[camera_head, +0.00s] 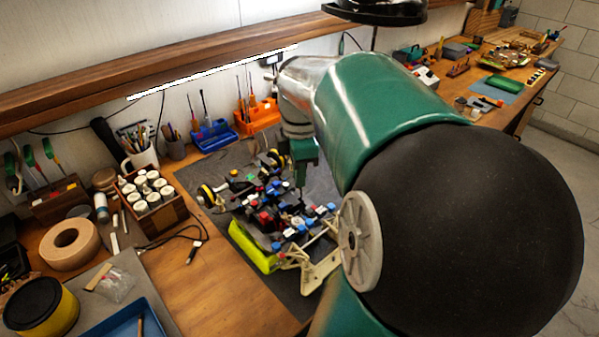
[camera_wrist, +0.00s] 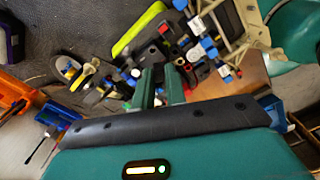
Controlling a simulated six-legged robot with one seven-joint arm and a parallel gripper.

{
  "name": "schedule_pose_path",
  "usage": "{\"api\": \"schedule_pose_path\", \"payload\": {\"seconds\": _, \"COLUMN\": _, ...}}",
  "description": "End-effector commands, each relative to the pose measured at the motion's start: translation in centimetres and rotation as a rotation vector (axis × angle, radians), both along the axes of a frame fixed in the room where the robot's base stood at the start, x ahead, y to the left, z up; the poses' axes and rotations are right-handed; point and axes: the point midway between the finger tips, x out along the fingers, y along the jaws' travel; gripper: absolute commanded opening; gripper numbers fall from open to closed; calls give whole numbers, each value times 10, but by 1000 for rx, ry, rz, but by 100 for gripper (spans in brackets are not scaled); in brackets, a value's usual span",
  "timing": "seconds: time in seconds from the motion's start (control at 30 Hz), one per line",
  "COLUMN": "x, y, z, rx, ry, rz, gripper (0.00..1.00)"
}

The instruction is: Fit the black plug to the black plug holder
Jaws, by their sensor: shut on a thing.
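My gripper (camera_head: 301,188) points down over the middle of the racecar chassis (camera_head: 268,215), which lies on a dark mat. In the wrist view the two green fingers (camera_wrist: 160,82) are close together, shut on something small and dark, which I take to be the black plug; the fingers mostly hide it. A black block on the chassis (camera_wrist: 150,57) shows just beyond the fingertips. Several black parts with blue, red and white connectors crowd around. I cannot tell which one is the black plug holder, or whether the plug touches it.
The chassis has a yellow-green bumper (camera_head: 253,246) and a cream end piece (camera_head: 313,270). A blue tool rack (camera_head: 213,136) and an orange one (camera_head: 257,117) stand behind the mat. A wooden box of white-capped jars (camera_head: 150,205) and a tape roll (camera_head: 70,246) are at left.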

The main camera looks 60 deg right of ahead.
Motion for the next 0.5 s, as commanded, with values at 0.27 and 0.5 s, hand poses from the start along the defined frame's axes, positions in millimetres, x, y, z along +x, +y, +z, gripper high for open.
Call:
{"api": "schedule_pose_path", "payload": {"seconds": 0.27, "x": -6, "y": 9, "z": 8, "rx": 3, "ry": 1, "rz": -429, "gripper": 0}}
{"api": "schedule_pose_path", "payload": {"seconds": 0.5, "x": -11, "y": 18, "z": 14, "rx": 1, "ry": 6, "rz": -799, "gripper": 0}}
